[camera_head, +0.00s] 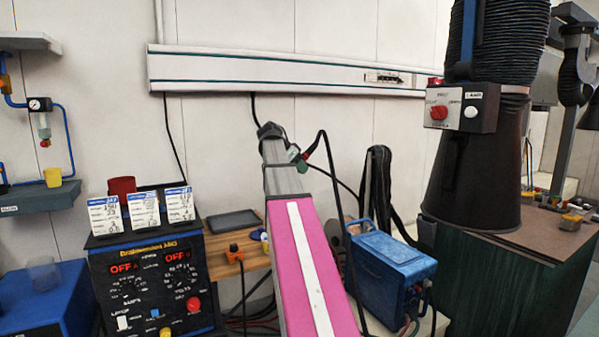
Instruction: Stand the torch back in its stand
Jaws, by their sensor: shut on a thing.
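My arm reaches away from the camera, and its far end is in front of the white wall. My gripper (293,153) is at this far end, small and mostly hidden by the arm. It is shut on what looks like the torch (302,160), a small green and red piece with a black cable. The torch is held up in the air, above the level of the bench. Its nozzle and exact tilt are too small to tell. I cannot make out the torch's stand; it may be hidden behind my arm.
A blue welding unit (390,265) stands right of my arm. A control box (155,285) with red displays and cards stands left. The wooden bench (228,268) holds a dark tray (234,221) and an orange item (235,253). A black extraction hood (478,170) hangs at right.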

